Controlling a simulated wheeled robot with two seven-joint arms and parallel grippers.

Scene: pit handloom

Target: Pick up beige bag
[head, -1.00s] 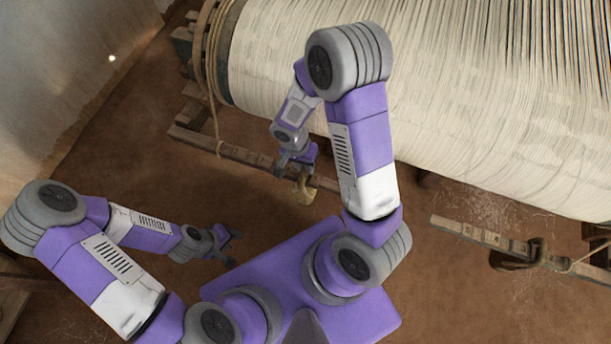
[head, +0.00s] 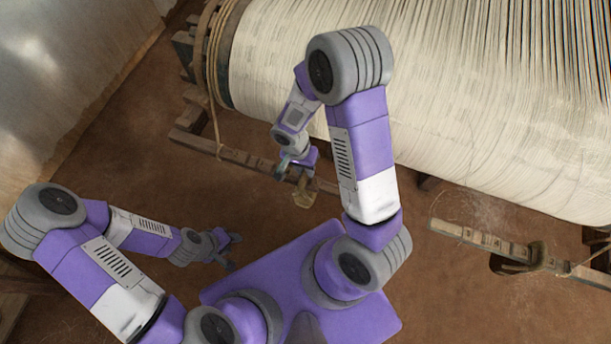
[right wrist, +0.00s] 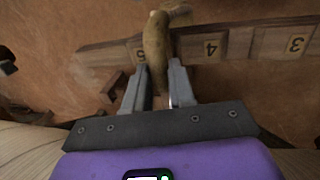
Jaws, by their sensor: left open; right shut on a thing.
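The beige bag (head: 304,199) hangs below my right gripper (head: 297,171) in the head view, in front of the wooden beam. In the right wrist view the bag (right wrist: 157,48) is a narrow, yellowish-brown shape between the two fingers of the right gripper (right wrist: 158,85). The right gripper is shut on the bag. My left gripper (head: 233,252) is open and empty over the brown floor at the lower left, well apart from the bag.
A wooden beam (head: 237,156) runs behind the bag; numbered marks show on this beam in the right wrist view (right wrist: 230,45). A large roll of pale threads (head: 440,110) fills the upper right. Rope (head: 216,60) hangs at its left end. Brown floor (head: 130,150) at left is open.

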